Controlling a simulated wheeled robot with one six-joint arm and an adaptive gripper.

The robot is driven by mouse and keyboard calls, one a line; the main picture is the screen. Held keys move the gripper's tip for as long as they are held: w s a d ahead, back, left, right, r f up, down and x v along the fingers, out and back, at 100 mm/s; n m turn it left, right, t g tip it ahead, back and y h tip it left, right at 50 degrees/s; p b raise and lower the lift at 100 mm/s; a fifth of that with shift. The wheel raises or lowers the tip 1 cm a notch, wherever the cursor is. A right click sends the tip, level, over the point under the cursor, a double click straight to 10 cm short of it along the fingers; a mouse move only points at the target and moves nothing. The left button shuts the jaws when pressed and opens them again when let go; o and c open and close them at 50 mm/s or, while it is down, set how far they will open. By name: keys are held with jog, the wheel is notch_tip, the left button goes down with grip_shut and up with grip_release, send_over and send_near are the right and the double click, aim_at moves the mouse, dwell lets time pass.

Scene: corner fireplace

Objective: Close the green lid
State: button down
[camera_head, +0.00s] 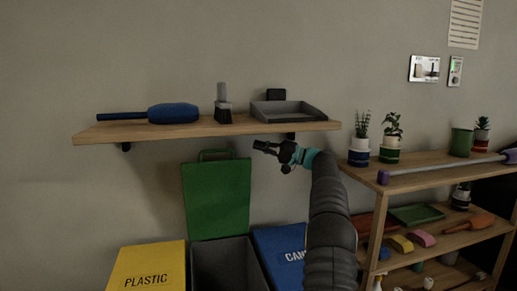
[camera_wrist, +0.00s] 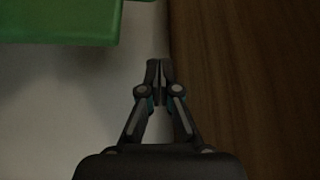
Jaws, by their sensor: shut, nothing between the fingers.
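The green lid (camera_head: 217,198) stands raised and upright against the wall in the head view, above the open grey bin (camera_head: 226,262). A green handle loop shows at its top edge. My gripper (camera_head: 258,147) is to the right of the lid's top, just below the wall shelf, and points left. In the wrist view, the green lid's edge (camera_wrist: 60,22) is at the upper left, apart from my fingers. My gripper (camera_wrist: 158,65) is shut and empty there.
A wooden wall shelf (camera_head: 165,131) holds a blue duster, a brush and a grey dustpan close above my gripper. A yellow lid (camera_head: 150,268) marked PLASTIC and a blue lid (camera_head: 278,246) flank the grey bin. A plant rack (camera_head: 420,167) stands at the right.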

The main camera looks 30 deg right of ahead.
jog(key=shift+w+a, duration=0.35)
jog(key=shift+a, duration=0.85)
jog(key=shift+w+a, duration=0.35)
jog(key=shift+a, duration=0.85)
jog(key=shift+w+a, duration=0.35)
jog(key=shift+a, duration=0.85)
jog(key=shift+f, duration=0.1)
